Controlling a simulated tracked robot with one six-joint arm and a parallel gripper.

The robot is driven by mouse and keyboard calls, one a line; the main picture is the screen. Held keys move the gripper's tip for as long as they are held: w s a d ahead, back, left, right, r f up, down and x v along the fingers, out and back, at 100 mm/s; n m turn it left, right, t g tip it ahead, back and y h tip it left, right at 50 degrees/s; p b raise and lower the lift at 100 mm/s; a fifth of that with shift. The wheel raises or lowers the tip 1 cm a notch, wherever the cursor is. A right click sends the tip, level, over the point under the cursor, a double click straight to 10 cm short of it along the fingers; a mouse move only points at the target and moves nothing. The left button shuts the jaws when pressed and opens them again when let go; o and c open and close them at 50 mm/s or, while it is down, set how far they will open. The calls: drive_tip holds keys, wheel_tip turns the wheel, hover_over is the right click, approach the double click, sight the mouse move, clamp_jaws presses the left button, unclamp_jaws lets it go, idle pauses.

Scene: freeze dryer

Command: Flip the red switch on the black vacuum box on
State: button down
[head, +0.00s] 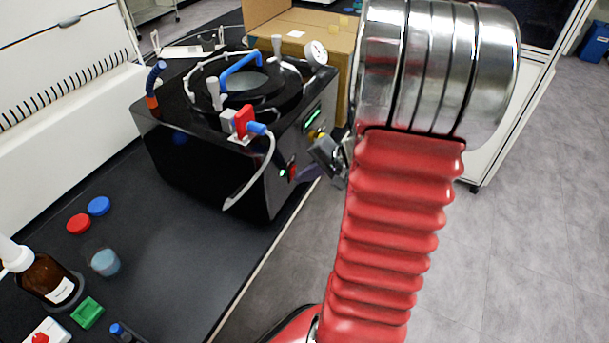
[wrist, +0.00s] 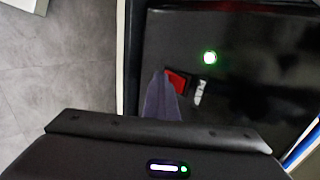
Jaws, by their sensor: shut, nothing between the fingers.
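The black vacuum box (head: 215,188) stands on the dark bench, with a round lid and a blue handle on top. Its red switch (wrist: 178,81) shows on the dark panel in the wrist view, below and left of a lit green light (wrist: 209,57). My gripper (wrist: 161,76) is shut and empty. Its narrow grey-purple tip lies just left of the switch and overlaps or borders its left edge. I cannot tell if they touch. In the head view the arm's end is at the box's right side. The switch's tilt cannot be made out.
A red valve (head: 243,121) with a blue fitting and hose sits at the box's front corner. A gauge (head: 316,53) stands on top. A cardboard box (head: 287,24) is behind. Bottles and caps lie on the bench at left. Open floor is to the right.

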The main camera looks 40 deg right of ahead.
drive_tip(key=shift+w+a+r, duration=0.1)
drive_tip(key=shift+w+r, duration=0.05)
drive_tip(key=shift+r, duration=0.35)
drive_tip(key=shift+w+r, duration=0.15)
drive_tip(key=shift+r, duration=0.3)
drive_tip(key=s+d+r, duration=0.2)
drive_tip(key=s, duration=0.4)
drive_tip(key=s+d+r, duration=0.1)
drive_tip(key=s+d, duration=0.1)
drive_tip(key=s, duration=0.4)
drive_tip(key=shift+s+r, duration=0.25)
drive_tip(key=shift+r, duration=0.15)
